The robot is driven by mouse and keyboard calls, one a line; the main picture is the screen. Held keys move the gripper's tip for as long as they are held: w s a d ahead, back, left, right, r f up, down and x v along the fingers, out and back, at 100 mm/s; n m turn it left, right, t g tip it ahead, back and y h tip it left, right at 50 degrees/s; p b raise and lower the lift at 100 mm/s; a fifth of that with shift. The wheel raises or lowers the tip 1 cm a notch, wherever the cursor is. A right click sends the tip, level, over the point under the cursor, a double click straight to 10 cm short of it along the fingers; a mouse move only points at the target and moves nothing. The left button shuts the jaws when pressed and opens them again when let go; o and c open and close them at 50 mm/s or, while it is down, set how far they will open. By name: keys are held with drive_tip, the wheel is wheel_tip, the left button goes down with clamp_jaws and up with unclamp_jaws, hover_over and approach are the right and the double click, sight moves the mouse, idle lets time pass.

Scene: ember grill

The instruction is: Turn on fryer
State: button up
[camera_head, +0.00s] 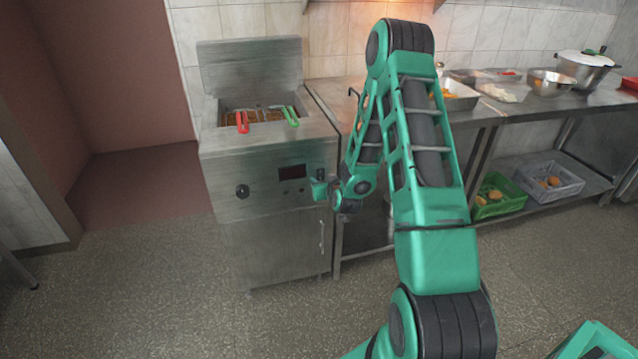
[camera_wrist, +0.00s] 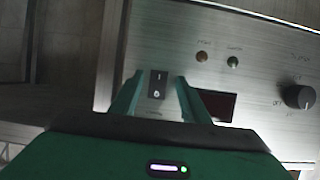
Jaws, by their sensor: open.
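The steel fryer (camera_head: 265,175) stands against the wall, with a knob (camera_head: 242,191) and a dark display (camera_head: 292,172) on its front panel. In the wrist view a small black rocker switch (camera_wrist: 157,86) marked I and O sits on this panel. My gripper (camera_wrist: 157,78) is open, with one finger on each side of the switch; I cannot tell whether they touch the panel. In the head view my gripper (camera_head: 320,188) is at the right of the fryer's front. The wrist view also shows the knob (camera_wrist: 299,97), a partly hidden display (camera_wrist: 217,104) and two dull indicator lamps (camera_wrist: 202,57).
Red (camera_head: 242,122) and green (camera_head: 290,116) basket handles stick up from the fryer. A steel counter (camera_head: 515,108) with trays and a pot (camera_head: 585,70) is to the right, with green (camera_head: 497,207) and grey crates below. The floor left of the fryer is clear.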

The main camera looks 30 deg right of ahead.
drive_tip(key=shift+w+f, duration=0.1)
drive_tip(key=shift+w, duration=0.15)
drive_tip(key=shift+d, duration=0.1)
drive_tip(key=c, duration=1.1)
drive_tip(key=shift+o, duration=0.2)
